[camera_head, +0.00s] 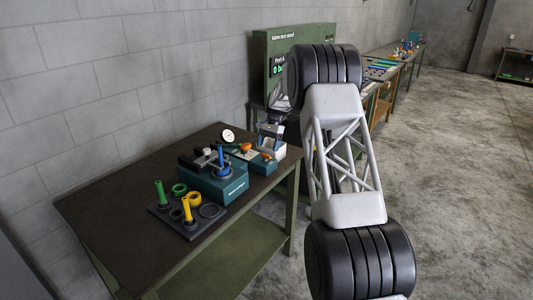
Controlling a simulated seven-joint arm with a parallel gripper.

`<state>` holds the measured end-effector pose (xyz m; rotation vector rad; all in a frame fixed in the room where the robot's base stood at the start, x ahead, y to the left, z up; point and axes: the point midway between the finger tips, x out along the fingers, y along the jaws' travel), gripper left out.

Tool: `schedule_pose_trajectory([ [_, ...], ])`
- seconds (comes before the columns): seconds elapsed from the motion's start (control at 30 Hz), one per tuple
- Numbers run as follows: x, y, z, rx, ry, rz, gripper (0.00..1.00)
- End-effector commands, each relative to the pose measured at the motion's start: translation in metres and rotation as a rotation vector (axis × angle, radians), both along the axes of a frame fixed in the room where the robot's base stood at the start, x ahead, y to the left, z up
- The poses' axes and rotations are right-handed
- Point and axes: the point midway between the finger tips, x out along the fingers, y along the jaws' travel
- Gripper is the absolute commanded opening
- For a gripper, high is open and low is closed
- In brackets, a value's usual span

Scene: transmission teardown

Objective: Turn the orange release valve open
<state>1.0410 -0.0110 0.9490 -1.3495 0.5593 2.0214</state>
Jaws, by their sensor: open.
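Two small orange parts show on a teal and white fixture (262,165) at the right end of the near bench. One orange part (246,147) sits farther left, and another orange part (267,157) sits toward the front right. At this size I cannot tell which is the release valve or how far it is turned. My gripper (268,142) is open, just above and behind the fixture, close to the orange parts. I cannot tell whether it touches anything. My arm hides part of the area to the right.
A teal block with a black clamp and blue pin (222,183) stands left of the fixture. A dark tray (161,209) holds green and yellow pieces and rings. A white round gauge (228,136) stands behind. The dark bench top (110,208) is bare at left. A green panel stands behind my arm.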

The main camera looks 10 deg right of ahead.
Motion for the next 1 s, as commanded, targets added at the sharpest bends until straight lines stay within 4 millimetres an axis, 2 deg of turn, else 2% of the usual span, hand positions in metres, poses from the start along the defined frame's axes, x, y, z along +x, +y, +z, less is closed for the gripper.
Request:
schedule_pose_trajectory([
  [0.3, -0.009, 0.008, -0.029, 0.000, 0.000, 0.000, 0.79],
  [0.7, -0.010, 0.010, -0.034, -0.001, -0.001, 0.000, 0.79],
  [0.77, -0.010, 0.010, -0.034, -0.001, -0.001, 0.000, 0.73],
  [1.0, -0.010, 0.010, -0.034, -0.001, -0.001, 0.000, 0.36],
])
